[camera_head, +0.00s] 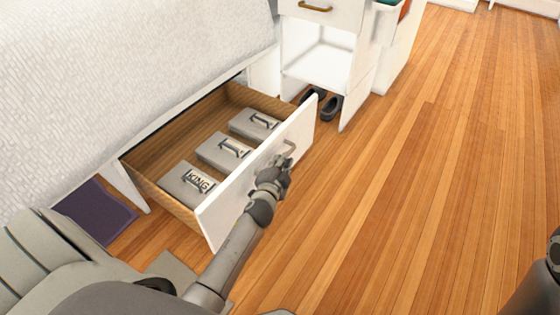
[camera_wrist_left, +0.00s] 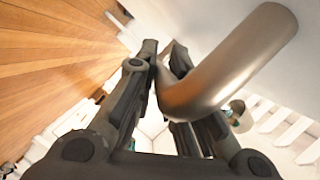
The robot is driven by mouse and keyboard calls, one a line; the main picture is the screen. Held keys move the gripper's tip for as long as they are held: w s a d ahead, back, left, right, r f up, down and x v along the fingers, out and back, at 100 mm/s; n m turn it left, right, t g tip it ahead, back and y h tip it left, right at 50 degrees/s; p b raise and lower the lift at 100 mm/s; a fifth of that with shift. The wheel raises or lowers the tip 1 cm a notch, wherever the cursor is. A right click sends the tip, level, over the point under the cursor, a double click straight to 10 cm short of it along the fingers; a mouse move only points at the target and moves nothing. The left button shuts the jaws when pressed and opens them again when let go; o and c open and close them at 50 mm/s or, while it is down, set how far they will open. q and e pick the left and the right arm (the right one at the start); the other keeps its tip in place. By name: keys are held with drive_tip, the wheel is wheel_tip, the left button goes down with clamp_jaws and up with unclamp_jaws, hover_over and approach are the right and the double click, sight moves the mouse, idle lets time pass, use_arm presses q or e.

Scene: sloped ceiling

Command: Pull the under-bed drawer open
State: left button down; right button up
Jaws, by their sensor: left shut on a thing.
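The under-bed drawer (camera_head: 225,207) stands well out from under the bed, its white front facing the open floor. My left gripper (camera_head: 277,172) is at the drawer front, shut on the metal bar handle (camera_head: 289,148). In the left wrist view the handle (camera_wrist_left: 235,60) looms large, and the fingers of my left gripper (camera_wrist_left: 163,52) are around part of it. My right gripper is not in view; only part of my right arm shows at the lower right.
The bed with a white cover (camera_head: 120,70) is at the upper left. A white nightstand (camera_head: 322,62) stands behind the drawer, with dark shoes (camera_head: 331,107) beneath it. A purple flat object (camera_head: 97,212) lies by the bed. The wooden floor to the right is clear.

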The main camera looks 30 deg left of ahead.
use_arm(q)
drive_tip(key=shift+f, duration=0.15)
drive_tip(key=c, duration=1.8)
unclamp_jaws()
drive_tip(key=shift+o, duration=0.2)
drive_tip(key=shift+s, duration=0.15)
drive_tip(key=v, duration=1.1)
drive_tip(key=shift+s+r, duration=0.25)
drive_tip(key=shift+s, duration=0.05)
drive_tip(key=shift+d, duration=0.15)
